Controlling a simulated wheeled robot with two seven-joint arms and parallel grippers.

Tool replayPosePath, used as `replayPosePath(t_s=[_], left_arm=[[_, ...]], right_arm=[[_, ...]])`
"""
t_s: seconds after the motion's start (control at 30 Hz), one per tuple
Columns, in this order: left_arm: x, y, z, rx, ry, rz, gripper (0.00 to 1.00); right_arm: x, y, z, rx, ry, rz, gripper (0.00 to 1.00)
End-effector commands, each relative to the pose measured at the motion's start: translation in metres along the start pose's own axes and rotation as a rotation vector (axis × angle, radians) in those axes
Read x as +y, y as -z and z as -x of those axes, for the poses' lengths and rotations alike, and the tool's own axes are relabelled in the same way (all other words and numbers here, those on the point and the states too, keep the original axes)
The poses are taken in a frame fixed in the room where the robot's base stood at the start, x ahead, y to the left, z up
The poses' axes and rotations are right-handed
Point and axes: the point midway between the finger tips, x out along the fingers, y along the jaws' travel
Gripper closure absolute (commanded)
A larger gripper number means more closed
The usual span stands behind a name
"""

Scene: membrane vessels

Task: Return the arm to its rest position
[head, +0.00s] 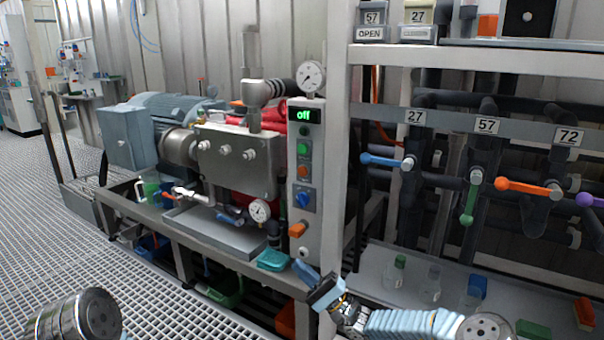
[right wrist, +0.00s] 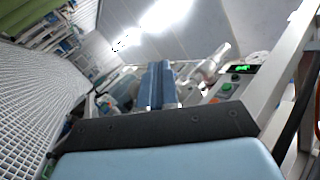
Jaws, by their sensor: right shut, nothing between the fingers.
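My right gripper (head: 314,281) is in front of the pump bench, low in the middle of the head view, with its light blue arm coming in from the bottom right. Its blue fingers are together with nothing between them. In the right wrist view the same fingers (right wrist: 158,86) point up and away, closed and empty. A metal joint of my own body (head: 75,316) shows at the bottom left of the head view, but my left gripper is not visible.
A control panel (head: 303,190) with a green "off" display stands behind my right gripper, beside a pump unit (head: 238,160). A steel frame post (head: 338,150) rises nearby. Valves with an orange handle (head: 520,187) and a blue handle (head: 381,160) are at right. Grated floor (head: 45,230) is open at left.

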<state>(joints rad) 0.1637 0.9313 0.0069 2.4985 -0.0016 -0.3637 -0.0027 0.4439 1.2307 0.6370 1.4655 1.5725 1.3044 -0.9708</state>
Motion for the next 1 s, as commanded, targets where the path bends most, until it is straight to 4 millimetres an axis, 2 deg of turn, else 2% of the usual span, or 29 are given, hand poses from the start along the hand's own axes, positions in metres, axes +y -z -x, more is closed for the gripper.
replayPosePath(t_s=[0.03,0.1,0.17,0.2,0.27,0.3,0.37,0.4,0.47,0.5,0.53,0.6,0.63,0.73,0.83,1.0], left_arm=[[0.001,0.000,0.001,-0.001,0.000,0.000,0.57],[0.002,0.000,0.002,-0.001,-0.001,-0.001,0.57],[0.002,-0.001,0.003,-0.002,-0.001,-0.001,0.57],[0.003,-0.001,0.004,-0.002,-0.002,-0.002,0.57],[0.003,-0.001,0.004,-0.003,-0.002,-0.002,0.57],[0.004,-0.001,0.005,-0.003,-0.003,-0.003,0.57],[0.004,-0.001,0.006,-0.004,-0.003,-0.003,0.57],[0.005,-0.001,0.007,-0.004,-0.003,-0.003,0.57],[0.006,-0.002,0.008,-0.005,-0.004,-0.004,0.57],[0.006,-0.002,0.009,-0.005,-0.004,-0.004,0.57],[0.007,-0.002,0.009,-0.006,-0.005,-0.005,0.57],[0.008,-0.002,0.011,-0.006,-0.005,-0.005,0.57],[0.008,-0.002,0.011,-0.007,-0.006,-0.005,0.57],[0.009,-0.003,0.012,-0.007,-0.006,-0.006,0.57],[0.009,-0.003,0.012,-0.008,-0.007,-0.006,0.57],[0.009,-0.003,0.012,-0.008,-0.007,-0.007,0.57]], right_arm=[[0.037,-0.020,0.002,-0.028,-0.143,-0.064,1.00],[0.090,-0.049,0.017,-0.060,-0.363,-0.145,1.00],[0.131,-0.075,0.038,-0.080,-0.553,-0.201,1.00],[0.156,-0.092,0.057,-0.089,-0.680,-0.231,1.00],[0.188,-0.117,0.091,-0.099,-0.873,-0.261,1.00],[0.206,-0.133,0.117,-0.101,-1.000,-0.273,1.00],[0.226,-0.156,0.161,-0.100,-1.193,-0.270,1.00],[0.235,-0.169,0.192,-0.095,-1.321,-0.257,1.00],[0.241,-0.187,0.240,-0.085,-1.506,-0.209,1.00],[0.240,-0.197,0.271,-0.076,-1.619,-0.161,1.00],[0.237,-0.203,0.293,-0.068,-1.697,-0.117,1.00],[0.224,-0.214,0.335,-0.048,-1.834,0.007,1.00],[0.218,-0.216,0.346,-0.041,-1.869,0.059,1.00],[0.203,-0.223,0.366,-0.019,-1.919,0.193,1.00],[0.194,-0.227,0.371,-0.007,-1.921,0.267,1.00],[0.192,-0.228,0.371,-0.002,-1.917,0.293,1.00]])
